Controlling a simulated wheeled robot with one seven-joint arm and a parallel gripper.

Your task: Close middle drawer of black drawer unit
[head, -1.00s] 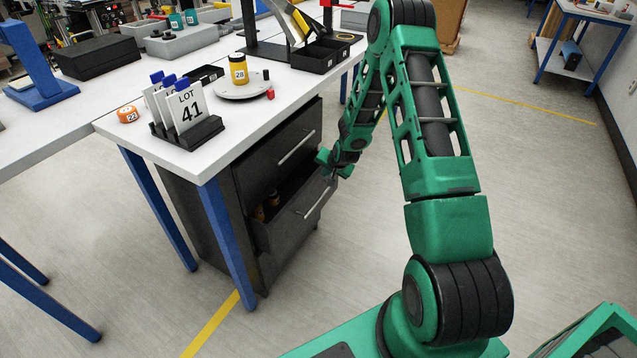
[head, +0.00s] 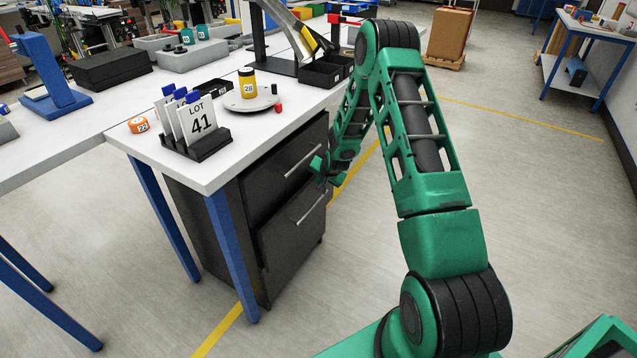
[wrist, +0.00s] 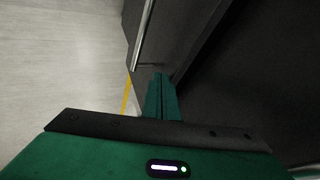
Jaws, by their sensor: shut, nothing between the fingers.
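The black drawer unit (head: 200,222) stands under the white workbench. Its upper drawer front (head: 270,175) with a bar handle is in. The drawer front below it (head: 290,232), with its own bar handle (head: 312,205), now sits in line or nearly in line with the unit, and no inside shows; a small remaining gap cannot be ruled out. My gripper (head: 323,172) is at the far upper edge of this front, close to or touching it. In the wrist view, my gripper's fingers (wrist: 161,97) are together and empty beside the dark front, with a handle (wrist: 144,35) ahead.
The workbench (head: 235,150) has a blue leg (head: 232,255) in front of the unit. On it are a LOT 41 card holder (head: 208,147), a yellow jar (head: 247,84) on a round plate and black bins (head: 325,72). The floor right of the unit is clear.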

